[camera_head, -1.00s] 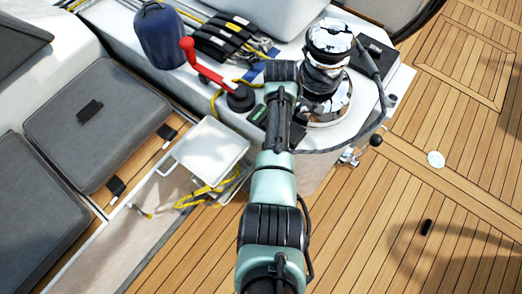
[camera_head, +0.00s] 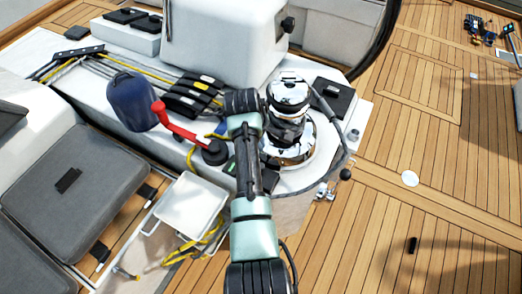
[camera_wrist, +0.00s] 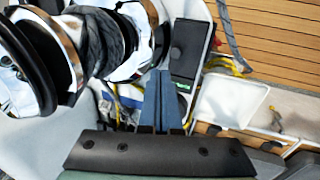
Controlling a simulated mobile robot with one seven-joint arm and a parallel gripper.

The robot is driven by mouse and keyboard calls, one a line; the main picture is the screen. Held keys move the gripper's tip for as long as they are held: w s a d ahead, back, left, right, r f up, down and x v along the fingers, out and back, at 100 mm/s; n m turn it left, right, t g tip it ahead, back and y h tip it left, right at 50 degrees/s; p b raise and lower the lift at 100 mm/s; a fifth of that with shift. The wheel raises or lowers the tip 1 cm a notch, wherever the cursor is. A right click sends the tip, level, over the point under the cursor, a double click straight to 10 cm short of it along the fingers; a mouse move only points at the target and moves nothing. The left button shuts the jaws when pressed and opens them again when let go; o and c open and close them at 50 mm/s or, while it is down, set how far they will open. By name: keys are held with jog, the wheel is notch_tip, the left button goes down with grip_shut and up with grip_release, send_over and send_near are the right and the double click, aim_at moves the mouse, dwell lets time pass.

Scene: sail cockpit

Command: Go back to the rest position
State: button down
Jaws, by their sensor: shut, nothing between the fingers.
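My gripper (camera_wrist: 160,98) shows in the wrist view as two blue-grey fingers lying together, shut and empty. In that view the shiny chrome winch (camera_wrist: 85,50) is to the left of the fingers, and a black box with a round knob (camera_wrist: 190,48) is just right of their tips. In the head view my arm reaches up from the bottom middle to the cockpit ledge, just left of the winch (camera_head: 288,125).
A red winch handle (camera_head: 180,125), a dark blue bag (camera_head: 132,100) and black rope clutches (camera_head: 193,95) lie on the ledge left of my arm. A white tray (camera_head: 190,205) hangs below with yellow rope. Grey cushions (camera_head: 75,185) are left; open teak deck (camera_head: 430,215) is right.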

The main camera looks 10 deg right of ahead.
notch_tip(320, 180, up, 4)
jog(key=shift+s+r, duration=0.1)
jog(key=shift+s, duration=0.05)
jog(key=w+a+r+m+t, duration=0.25)
jog(key=r+t, duration=0.35)
jog(key=r, duration=1)
jog(key=w+a+r+m+t, duration=0.1)
jog(key=w+r+m+t, duration=0.45)
jog(key=r, duration=1.05)
jog(key=s+a+r+m+t+y, duration=0.2)
jog(key=s+r+t, duration=1.1)
jog(key=s+r, duration=1.2)
notch_tip(320, 180, up, 3)
jog(key=shift+a+m, duration=0.2)
jog(key=shift+m, duration=0.2)
